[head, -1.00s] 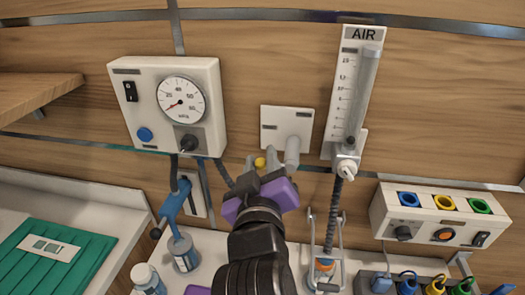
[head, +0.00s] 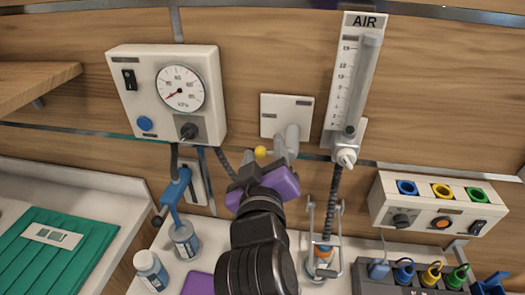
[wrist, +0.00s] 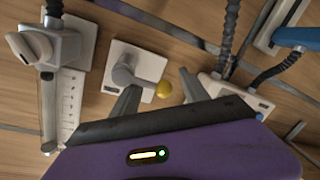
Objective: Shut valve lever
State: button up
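The valve is a grey body (head: 293,138) on a white wall plate (head: 287,112), with a yellow ball knob (head: 260,152) at its lower left. I cannot tell whether either finger touches the knob. The lever arm is mostly hidden in the head view by my purple-and-black gripper (head: 262,168).
A gauge box (head: 160,120) is left of the valve, with hoses below. The AIR flowmeter (head: 352,90) is close on the right. A socket box (head: 437,207) is farther right.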

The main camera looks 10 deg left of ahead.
jog(key=s+b, duration=0.2)
jog(key=s, duration=0.5)
jog(key=shift+s+d+r, duration=0.35)
jog(key=shift+s+d, duration=0.05)
jog(key=s+a+r+n+t+y, duration=0.1)
jog(key=s+a+r+t+y, duration=0.1)
jog(key=a+r+y, duration=0.2)
jog(key=s+d+f+m+g+h+b, duration=0.1)
jog(key=s+d+f+m+g+h, duration=0.3)
jog(key=s+d+f, duration=2.1)
jog(key=s+d+m+h, duration=0.1)
jog(key=s+d+m, duration=0.2)
jog(key=s+m, duration=0.1)
jog(key=shift+s+d+f+m+h, duration=0.2)
jog(key=shift+d+f+m+h, duration=0.1)
jog(key=shift+d+m+h, duration=0.15)
